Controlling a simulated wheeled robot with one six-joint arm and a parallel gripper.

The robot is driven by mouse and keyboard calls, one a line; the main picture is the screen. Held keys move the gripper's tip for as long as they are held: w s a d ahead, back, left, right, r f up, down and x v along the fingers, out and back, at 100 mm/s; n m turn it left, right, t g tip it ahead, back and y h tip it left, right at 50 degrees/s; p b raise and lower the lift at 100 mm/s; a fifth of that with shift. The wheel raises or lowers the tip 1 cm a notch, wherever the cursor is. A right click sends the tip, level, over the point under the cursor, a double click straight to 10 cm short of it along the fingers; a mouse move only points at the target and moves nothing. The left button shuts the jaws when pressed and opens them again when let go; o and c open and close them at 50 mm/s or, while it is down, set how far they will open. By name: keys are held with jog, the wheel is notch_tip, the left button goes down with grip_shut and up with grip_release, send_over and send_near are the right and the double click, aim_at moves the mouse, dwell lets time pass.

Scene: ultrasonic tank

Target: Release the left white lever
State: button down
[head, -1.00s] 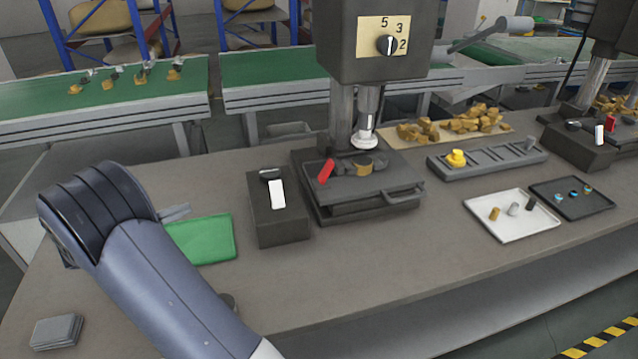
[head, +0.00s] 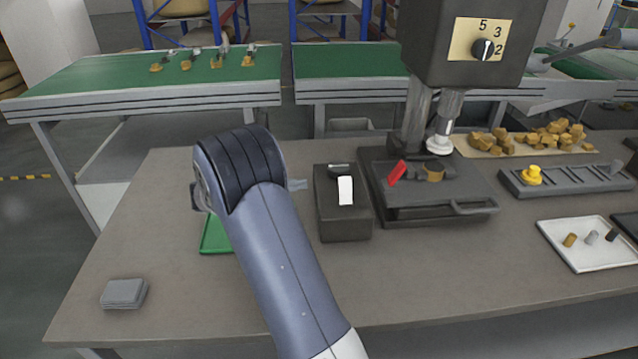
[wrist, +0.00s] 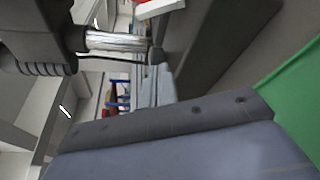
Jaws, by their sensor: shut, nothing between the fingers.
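The left white lever (head: 345,190) sits on top of a dark box (head: 343,223) left of the press, its flat white face toward me. A white piece at the top edge of the wrist view (wrist: 158,8) looks like this lever, next to the dark box side (wrist: 215,50). My gripper (head: 298,185) is shut and empty. Only its light grey tip shows past my arm in the head view, close to the box's left side. I cannot tell whether it touches the box. The rest of it is hidden behind my arm.
The press (head: 460,40) with its dial stands right of the box, above a dark plate with a red handle (head: 397,173). A green mat (head: 214,236) lies partly behind my arm. Grey plates (head: 124,293) lie front left. The table's front middle is clear.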

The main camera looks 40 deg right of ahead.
aim_at(331, 189)
jog(key=p+x, duration=0.1)
jog(key=x, duration=0.8)
jog(key=shift+s+d+r, duration=0.1)
jog(key=shift+s+d, duration=0.15)
jog(key=shift+s+a+r+p, duration=0.35)
jog(key=shift+s+a+r, duration=0.2)
jog(key=shift+s+a, duration=0.25)
jog(key=shift+s+a+r, duration=0.2)
jog(key=shift+s, duration=0.35)
jog(key=shift+d, duration=0.1)
